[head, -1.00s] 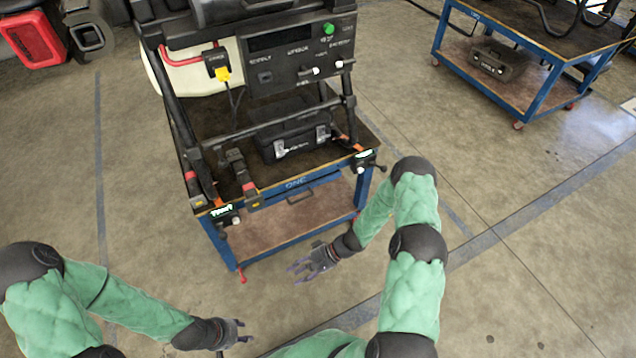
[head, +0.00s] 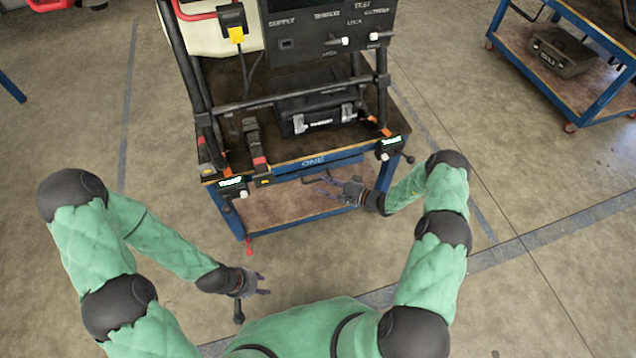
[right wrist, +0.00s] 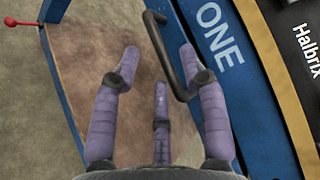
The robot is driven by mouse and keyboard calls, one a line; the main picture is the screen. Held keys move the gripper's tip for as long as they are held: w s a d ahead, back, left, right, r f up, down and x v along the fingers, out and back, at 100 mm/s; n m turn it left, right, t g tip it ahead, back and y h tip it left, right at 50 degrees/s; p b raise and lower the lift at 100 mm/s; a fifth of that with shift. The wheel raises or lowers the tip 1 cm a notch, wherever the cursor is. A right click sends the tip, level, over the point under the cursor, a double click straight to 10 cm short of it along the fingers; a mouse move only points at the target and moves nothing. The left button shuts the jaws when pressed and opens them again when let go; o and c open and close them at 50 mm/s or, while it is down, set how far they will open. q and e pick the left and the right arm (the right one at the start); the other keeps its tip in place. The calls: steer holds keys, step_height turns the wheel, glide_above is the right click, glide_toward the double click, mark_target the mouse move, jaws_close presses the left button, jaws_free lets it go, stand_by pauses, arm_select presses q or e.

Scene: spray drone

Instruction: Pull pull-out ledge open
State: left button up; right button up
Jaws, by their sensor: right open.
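The pull-out ledge is the blue front panel marked ONE (head: 335,161) under the cart's top; it also shows in the right wrist view (right wrist: 222,75). Its dark bar handle (right wrist: 163,50) runs along the panel. The ledge appears flush with the cart's front edge. My right gripper (head: 325,185) is open at the handle. In the right wrist view its purple fingers (right wrist: 158,62) are spread, with the bar between them, close beside the right finger; contact is unclear. My left gripper (head: 262,284) is open and empty, low in front of the cart's left side.
The cart's top (head: 275,153) holds a black case (head: 318,112) and a black frame with a switch panel (head: 330,35). Small clamps with levers sit at both front corners. A lower shelf (head: 285,208) lies below. Another blue cart (head: 545,75) stands far right. Floor in front is clear.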

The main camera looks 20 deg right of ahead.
mark_target(317, 180)
steer(key=shift+b+x, duration=0.45)
steer(key=shift+x, duration=1.3)
jaws_close()
